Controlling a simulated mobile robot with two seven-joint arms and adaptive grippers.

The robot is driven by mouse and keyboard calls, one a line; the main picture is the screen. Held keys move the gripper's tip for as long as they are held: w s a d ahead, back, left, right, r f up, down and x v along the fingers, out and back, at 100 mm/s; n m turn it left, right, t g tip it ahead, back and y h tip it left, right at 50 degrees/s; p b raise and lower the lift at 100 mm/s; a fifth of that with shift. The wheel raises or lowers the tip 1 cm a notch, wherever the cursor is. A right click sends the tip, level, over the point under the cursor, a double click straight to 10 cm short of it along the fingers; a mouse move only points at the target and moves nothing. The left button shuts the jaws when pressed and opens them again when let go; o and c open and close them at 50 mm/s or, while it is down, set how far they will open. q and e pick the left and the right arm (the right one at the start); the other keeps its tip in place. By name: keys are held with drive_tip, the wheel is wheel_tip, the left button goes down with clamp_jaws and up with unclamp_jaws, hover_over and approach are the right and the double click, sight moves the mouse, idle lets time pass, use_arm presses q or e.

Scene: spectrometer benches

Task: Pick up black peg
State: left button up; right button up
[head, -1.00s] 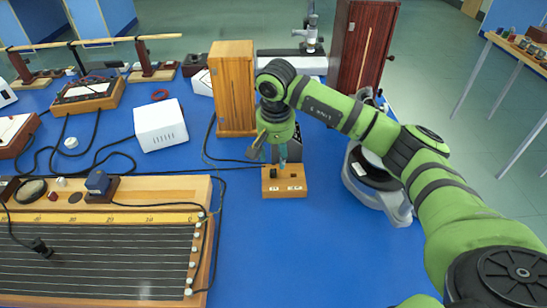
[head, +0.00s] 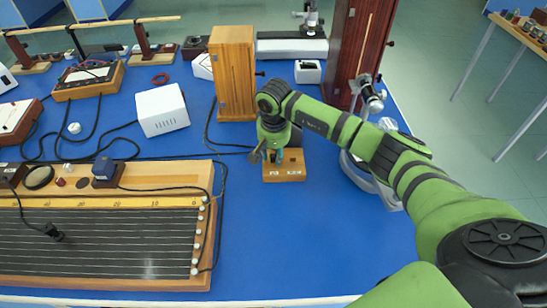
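A small wooden block (head: 284,175) with white labels on its front stands on the blue bench top. My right gripper (head: 275,156) points down over the back left part of this block, its fingertips close to the block's top. The fingers are small and partly hidden by the gripper body, so I cannot tell whether they are open or shut. I cannot make out a black peg at the block; the gripper covers part of its top. My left gripper is not in view.
A tall wooden box (head: 233,75) stands behind the block. A long wire board (head: 105,240) with a black knob (head: 52,232) lies at left. A grey round-based instrument (head: 370,178) stands right, beneath my forearm. Clear blue bench lies in front of the block.

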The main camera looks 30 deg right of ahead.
clamp_jaws()
drive_tip(key=shift+c, duration=1.4)
unclamp_jaws()
